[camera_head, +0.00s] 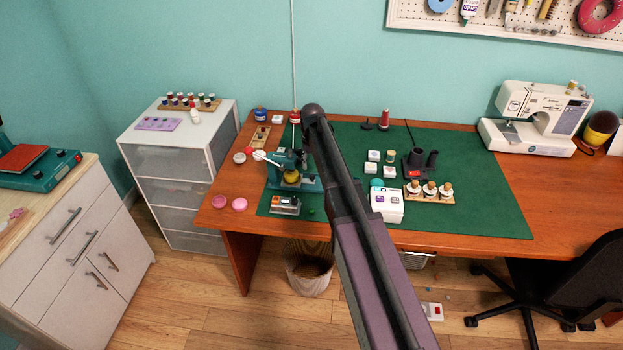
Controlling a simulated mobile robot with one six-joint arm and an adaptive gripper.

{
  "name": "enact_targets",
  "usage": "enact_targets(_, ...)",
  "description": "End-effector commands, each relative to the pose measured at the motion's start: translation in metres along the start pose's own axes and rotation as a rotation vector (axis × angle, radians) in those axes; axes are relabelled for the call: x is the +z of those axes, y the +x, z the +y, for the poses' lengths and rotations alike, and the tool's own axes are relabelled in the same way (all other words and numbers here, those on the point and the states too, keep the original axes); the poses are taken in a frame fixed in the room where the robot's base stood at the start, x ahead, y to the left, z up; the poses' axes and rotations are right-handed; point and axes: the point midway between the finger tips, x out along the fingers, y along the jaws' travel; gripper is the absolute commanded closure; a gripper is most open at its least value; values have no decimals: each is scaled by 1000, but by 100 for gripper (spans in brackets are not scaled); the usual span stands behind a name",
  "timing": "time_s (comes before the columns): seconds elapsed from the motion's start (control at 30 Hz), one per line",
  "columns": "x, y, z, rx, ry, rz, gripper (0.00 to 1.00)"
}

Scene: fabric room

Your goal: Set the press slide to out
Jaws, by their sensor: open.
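A small teal press (309,185) stands on the left part of the green mat (478,190) on the wooden desk. My dark arm crosses the middle of the view from the bottom and ends in a rounded joint just above and right of the press. It covers part of the press's right side. My gripper does not show.
A small orange and grey device (285,205) sits in front of the press. Pink round pieces (239,204) lie to its left. A white box (387,206) and a rack of spools (429,192) stand right of my arm. The mat's right part is clear.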

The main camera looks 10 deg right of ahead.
Motion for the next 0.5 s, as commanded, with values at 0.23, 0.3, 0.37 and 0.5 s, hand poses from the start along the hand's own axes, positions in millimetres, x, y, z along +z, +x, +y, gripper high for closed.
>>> enact_targets(0.23,0,23,0,0,0,0,36)
enact_targets(0.3,0,28,0,0,0,0,36)
enact_targets(0.37,0,32,0,0,0,0,36)
enact_targets(0.5,0,41,0,0,0,0,36)
